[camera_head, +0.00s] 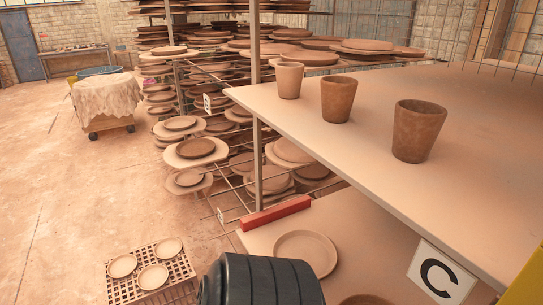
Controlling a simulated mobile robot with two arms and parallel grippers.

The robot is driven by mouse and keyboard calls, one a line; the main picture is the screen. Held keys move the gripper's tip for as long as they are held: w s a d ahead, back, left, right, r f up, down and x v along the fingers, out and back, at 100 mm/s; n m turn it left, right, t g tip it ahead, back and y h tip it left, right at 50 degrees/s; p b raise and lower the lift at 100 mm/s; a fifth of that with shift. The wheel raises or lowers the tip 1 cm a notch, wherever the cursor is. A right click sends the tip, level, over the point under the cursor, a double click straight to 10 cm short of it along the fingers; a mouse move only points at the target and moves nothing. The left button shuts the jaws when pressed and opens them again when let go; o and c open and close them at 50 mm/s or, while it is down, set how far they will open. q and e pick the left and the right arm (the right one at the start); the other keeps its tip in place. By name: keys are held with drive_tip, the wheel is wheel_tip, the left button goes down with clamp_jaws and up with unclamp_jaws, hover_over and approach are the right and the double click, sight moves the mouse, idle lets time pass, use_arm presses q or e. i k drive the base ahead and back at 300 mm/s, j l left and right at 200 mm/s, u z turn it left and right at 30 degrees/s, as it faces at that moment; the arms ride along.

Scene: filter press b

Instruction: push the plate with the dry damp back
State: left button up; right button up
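A pale clay plate (306,252) lies flat on the lower shelf board (352,222), near the board's left edge. A second, darker brown plate (365,300) is on the same board, closer to me; the bottom of the picture cuts it off, so only its far rim shows. A red bar (275,213) lies along the far left end of this board, beyond the pale plate.
The upper board (460,110) holds three clay cups (337,99) and overhangs the lower board. A white card marked C (440,277) hangs at its front. A crate (150,290) with three plates is on the floor.

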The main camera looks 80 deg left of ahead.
sight(311, 247)
drive_tip(key=u, duration=2.3)
